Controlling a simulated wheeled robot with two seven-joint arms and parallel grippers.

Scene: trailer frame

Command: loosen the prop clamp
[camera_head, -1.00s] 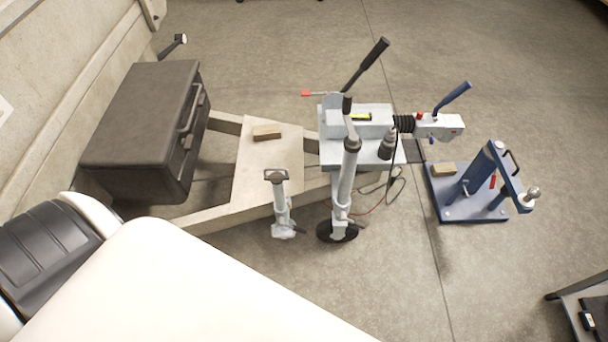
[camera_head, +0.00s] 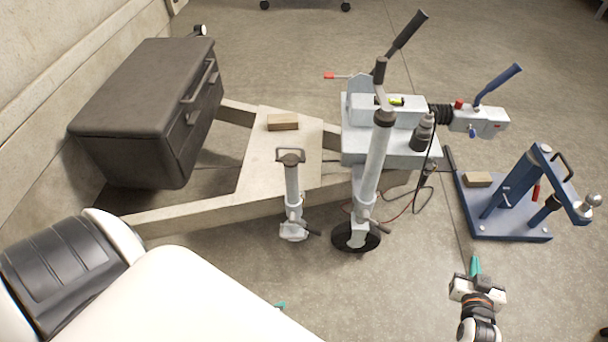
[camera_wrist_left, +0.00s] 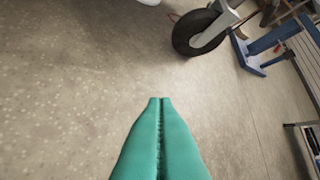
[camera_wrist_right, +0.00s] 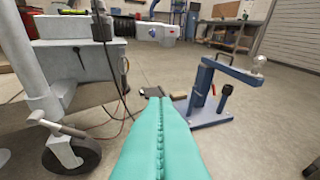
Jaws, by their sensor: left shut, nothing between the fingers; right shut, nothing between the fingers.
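A short grey prop stand (camera_head: 292,195) with a loop handle at its top stands upright beside the trailer frame. A dark lever (camera_head: 312,232) sticks out near its foot, perhaps its clamp's; I cannot tell. My left gripper (camera_head: 281,305) shows only a teal tip past my white arm in the head view, in front of the prop. In the left wrist view its teal fingers (camera_wrist_left: 160,100) are shut and empty above bare floor. My right gripper (camera_head: 475,266) is shut and empty, right of the jockey wheel; its fingers (camera_wrist_right: 160,100) also show in the right wrist view.
The jockey wheel (camera_head: 356,238) and its post (camera_head: 374,165) stand just right of the prop. The trailer frame (camera_head: 200,211) carries a dark box (camera_head: 140,110) and a wood block (camera_head: 283,122). A blue stand (camera_head: 500,225) is at right. The front floor is clear.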

